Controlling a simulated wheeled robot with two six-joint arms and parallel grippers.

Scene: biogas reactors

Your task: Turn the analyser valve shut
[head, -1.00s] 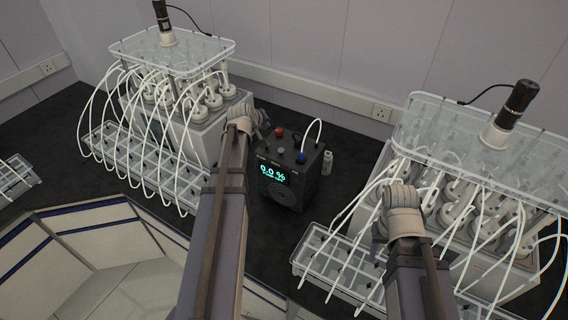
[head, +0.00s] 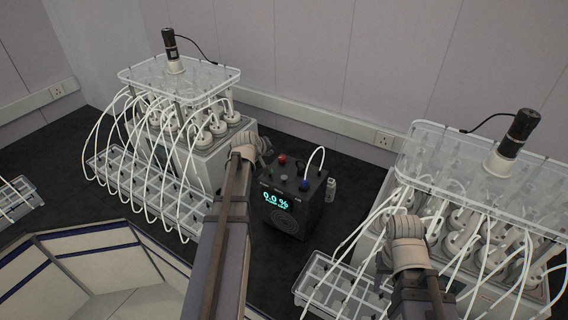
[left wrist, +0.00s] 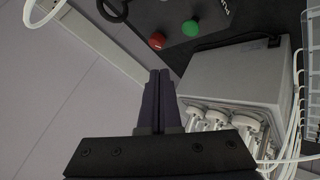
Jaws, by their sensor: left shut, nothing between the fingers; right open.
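The analyser (head: 291,208) is a black box with a lit display reading 0.0 % and a round speaker grille. On its top are a red knob (head: 282,159), a blue fitting (head: 304,184) with a white tube, and a small grey part. The left wrist view shows a red knob (left wrist: 157,41) and a green knob (left wrist: 191,27) on it. My left gripper (left wrist: 159,74) is shut and empty, beside the analyser's upper left in the head view. Which part is the valve is unclear. My right gripper (head: 385,258) is open near the right reactor rack, its fingers mostly hidden.
A left reactor rack (head: 178,80) and a right one (head: 480,175) with white tubes flank the analyser. Clear trays (head: 335,290) lie in front of the racks. A small bottle (head: 331,190) stands right of the analyser. A wall socket (head: 385,139) is behind.

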